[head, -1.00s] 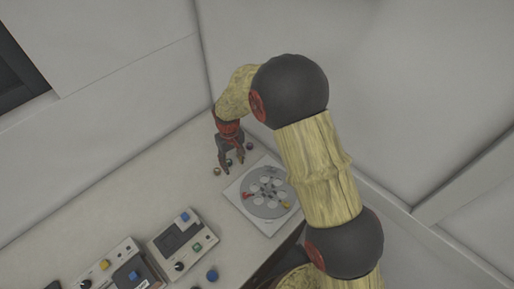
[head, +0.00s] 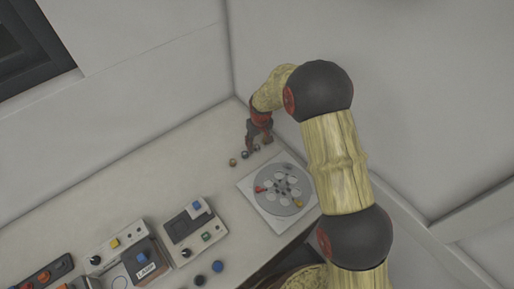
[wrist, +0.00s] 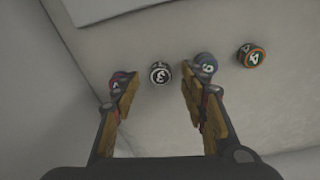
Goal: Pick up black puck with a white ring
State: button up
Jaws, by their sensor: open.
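The black puck with a white ring (wrist: 160,73) carries a white 3 and rests on the pale bench. In the wrist view it lies between and just beyond the fingertips, nearer the middle of the gap. My gripper (wrist: 158,84) is open and empty, with one finger on each side of that puck's line. In the head view my gripper (head: 260,143) is low over the bench near the back corner, at the row of small pucks. I cannot tell there which puck has the white ring.
A blue-grey puck (wrist: 206,64) sits close by the right fingertip. A reddish puck (wrist: 119,77) is partly hidden by the left finger. An orange-ringed puck (wrist: 250,56) is farther right. A white plate with a grey disc (head: 262,207) lies right of the row; control boxes (head: 193,232) stand in front.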

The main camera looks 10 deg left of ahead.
jog(key=shift+w+a+f, duration=0.1)
jog(key=shift+f, duration=0.55)
jog(key=shift+c, duration=0.7)
jog(key=c, duration=0.9)
